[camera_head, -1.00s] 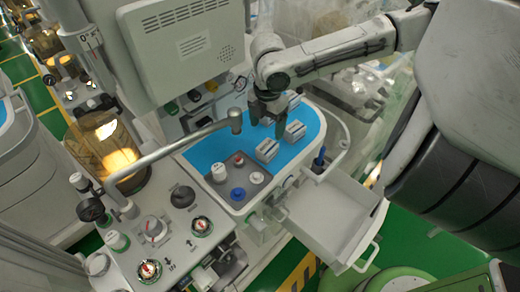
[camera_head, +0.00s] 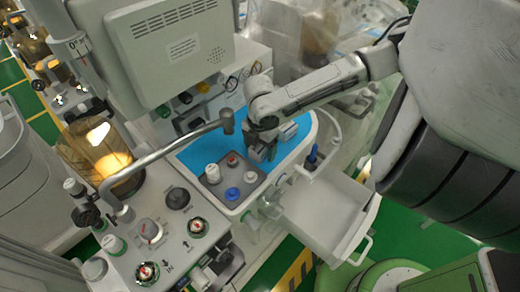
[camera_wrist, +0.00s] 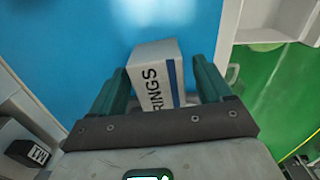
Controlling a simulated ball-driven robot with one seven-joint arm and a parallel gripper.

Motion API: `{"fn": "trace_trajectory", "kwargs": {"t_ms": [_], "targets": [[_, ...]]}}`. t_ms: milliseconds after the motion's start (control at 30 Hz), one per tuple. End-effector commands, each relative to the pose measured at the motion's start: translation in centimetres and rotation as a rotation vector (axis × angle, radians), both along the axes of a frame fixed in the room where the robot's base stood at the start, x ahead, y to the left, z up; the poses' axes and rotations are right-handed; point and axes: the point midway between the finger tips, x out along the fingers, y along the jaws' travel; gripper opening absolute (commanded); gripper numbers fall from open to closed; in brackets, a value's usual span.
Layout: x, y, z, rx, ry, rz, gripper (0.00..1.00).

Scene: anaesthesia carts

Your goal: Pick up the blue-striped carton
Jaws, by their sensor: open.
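The blue-striped carton (camera_wrist: 155,84) is white with a dark blue stripe and the letters "RINGS". In the wrist view it stands on the blue work surface between the two dark green fingers of my gripper (camera_wrist: 161,72). The gripper is open. The left finger looks close to the carton, and a gap shows on the right. In the head view my gripper (camera_head: 262,148) is low over the blue surface and mostly hides the carton beneath it.
A grey tray (camera_head: 213,187) with white, red and blue caps lies in front of the gripper. A bent metal pipe (camera_head: 165,160) passes to the left. An open drawer (camera_head: 325,215) juts out at the lower right. A monitor (camera_head: 160,45) stands behind.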

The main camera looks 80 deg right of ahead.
Motion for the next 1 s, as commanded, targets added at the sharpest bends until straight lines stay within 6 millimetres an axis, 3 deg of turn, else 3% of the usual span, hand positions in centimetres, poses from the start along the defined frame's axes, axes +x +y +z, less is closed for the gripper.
{"fn": "trace_trajectory", "kwargs": {"t_ms": [100, 667, 1000], "targets": [[0.00, 0.00, 0.01, 0.000, 0.000, 0.000, 0.77], [0.00, -0.01, 0.04, 0.000, 0.000, 0.000, 0.23], [0.02, -0.03, 0.35, 0.000, -0.001, 0.000, 0.22]]}}
